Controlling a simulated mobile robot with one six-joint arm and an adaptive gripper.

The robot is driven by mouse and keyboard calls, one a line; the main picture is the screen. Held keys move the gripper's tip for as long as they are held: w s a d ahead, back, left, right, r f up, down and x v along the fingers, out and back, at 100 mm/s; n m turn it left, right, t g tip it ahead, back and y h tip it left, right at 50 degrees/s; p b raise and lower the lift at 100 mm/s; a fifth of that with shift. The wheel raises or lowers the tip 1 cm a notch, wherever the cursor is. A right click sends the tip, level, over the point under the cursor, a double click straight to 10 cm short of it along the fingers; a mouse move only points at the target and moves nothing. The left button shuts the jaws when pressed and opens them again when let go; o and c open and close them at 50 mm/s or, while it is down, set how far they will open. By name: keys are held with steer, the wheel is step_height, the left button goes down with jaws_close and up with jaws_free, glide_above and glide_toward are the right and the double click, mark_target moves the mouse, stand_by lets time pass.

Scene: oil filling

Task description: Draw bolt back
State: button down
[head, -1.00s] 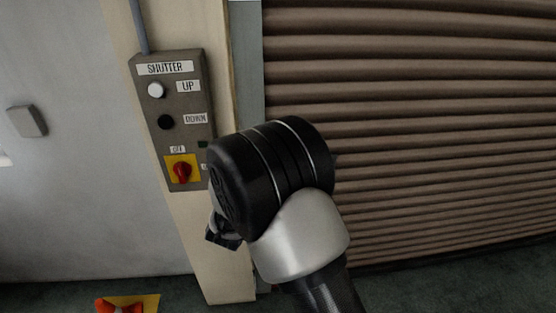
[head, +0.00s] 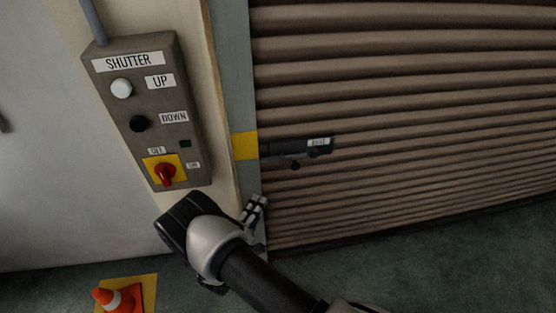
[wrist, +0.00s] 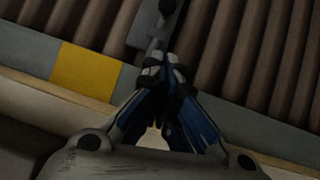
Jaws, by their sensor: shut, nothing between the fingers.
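The dark bolt (head: 296,149) lies horizontally on the shutter's left edge, with a small label at its right end and a knob (head: 295,165) hanging below. A yellow patch (head: 245,145) marks the frame at its left end. My gripper (head: 257,203) is below and left of the bolt, apart from it in the head view. In the wrist view my gripper (wrist: 165,62) is shut with fingertips together and nothing between them. The bolt's plate (wrist: 150,28) and round knob (wrist: 167,7) show just beyond the fingertips; whether they touch is unclear there.
The brown ribbed shutter (head: 420,100) fills the right. A grey control box (head: 150,110) with white and black buttons and a red switch (head: 165,174) hangs on the post at left. An orange cone (head: 118,298) stands on the floor at lower left.

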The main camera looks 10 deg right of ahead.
steer(key=s+d+b+x, duration=0.1)
steer(key=d+x, duration=0.1)
steer(key=x, duration=1.1)
steer(key=shift+s+r, duration=0.15)
steer(key=shift+s, duration=0.15)
steer(key=shift+d, duration=0.15)
steer(key=d, duration=0.5)
steer(key=shift+b, duration=0.4)
